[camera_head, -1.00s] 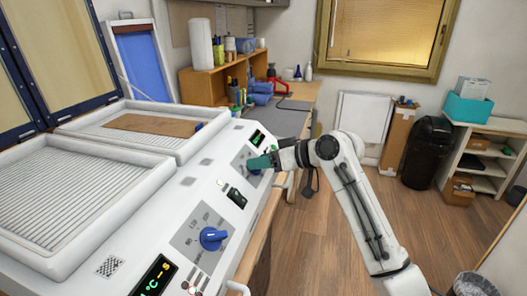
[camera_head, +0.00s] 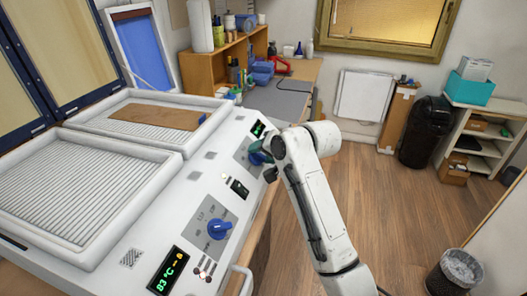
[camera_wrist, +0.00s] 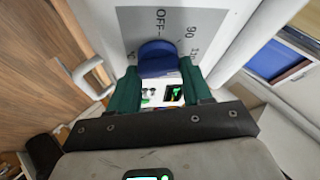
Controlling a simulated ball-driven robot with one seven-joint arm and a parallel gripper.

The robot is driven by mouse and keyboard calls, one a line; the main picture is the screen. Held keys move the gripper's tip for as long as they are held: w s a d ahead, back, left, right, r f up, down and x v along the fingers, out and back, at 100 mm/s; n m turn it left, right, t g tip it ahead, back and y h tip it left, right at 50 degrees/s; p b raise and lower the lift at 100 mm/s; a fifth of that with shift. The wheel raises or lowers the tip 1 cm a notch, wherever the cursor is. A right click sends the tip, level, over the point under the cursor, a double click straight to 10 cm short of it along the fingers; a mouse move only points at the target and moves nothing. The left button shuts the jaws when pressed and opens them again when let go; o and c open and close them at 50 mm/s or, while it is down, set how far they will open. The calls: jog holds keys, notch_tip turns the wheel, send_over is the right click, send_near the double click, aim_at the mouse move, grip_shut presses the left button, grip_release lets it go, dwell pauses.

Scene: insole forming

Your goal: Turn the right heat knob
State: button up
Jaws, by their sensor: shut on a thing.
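The right heat knob is the far one on the white machine's sloped panel. In the wrist view it is a blue knob (camera_wrist: 158,58) on a grey dial plate marked OFF and 90. My gripper (camera_wrist: 159,75) has its two green fingers shut on either side of this knob. In the head view my gripper (camera_head: 260,157) is at the far dial plate (camera_head: 243,150), and my arm hides most of the knob. The near blue knob (camera_head: 219,230) sits free on its own dial plate.
The near display (camera_head: 168,271) reads 83 °C, and a far display (camera_head: 258,129) is lit green. A panel handle (camera_head: 241,279) sticks out at the front; another handle (camera_wrist: 90,75) is left of my gripper. A brown sheet (camera_head: 158,117) lies on the far tray.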

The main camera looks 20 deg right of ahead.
jog(key=m, duration=0.2)
jog(key=m+g+h, duration=0.1)
jog(key=m, duration=0.1)
jog(key=shift+r+m+h, duration=0.15)
jog(key=shift+m+h, duration=0.15)
jog(key=m+g, duration=0.1)
jog(key=m, duration=0.1)
jog(key=m+g+h, duration=0.1)
jog(key=m, duration=0.2)
jog(key=shift+w+g, duration=0.1)
jog(key=shift+g, duration=0.2)
jog(key=m+g, duration=0.2)
jog(key=m, duration=0.2)
jog(key=shift+m, duration=0.3)
jog(key=shift+d+m+g+y, duration=0.1)
jog(key=shift+m+g+y, duration=0.2)
jog(key=shift+m+g, duration=0.55)
jog(key=shift+m+g+y, duration=0.3)
jog(key=shift+m+g, duration=0.05)
jog(key=shift+m, duration=1)
jog(key=o, duration=0.8)
jog(key=shift+d, duration=0.1)
jog(key=shift+o, duration=1.2)
